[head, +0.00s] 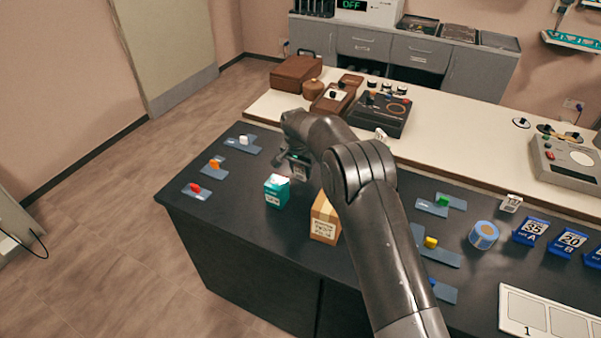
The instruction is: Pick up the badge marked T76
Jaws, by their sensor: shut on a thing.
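My gripper (297,160) is above the left part of the dark counter, pointing down, just behind a teal box. It is shut on a small pale piece (299,172) that looks like a badge. The marking on it is too small to read, and the fingers partly hide it. A similar white badge (510,203) with dark marks stands at the right of the dark counter. Another white piece (380,133) shows behind my arm, near the counter's back edge. I cannot read T76 on any of them.
The teal box (277,190) and a tan carton (325,218) stand close to my gripper. Grey plates with coloured blocks (197,190) lie at the left. A blue tape roll (483,235) and blue number stands (530,231) are at the right. A black device (381,113) stands behind.

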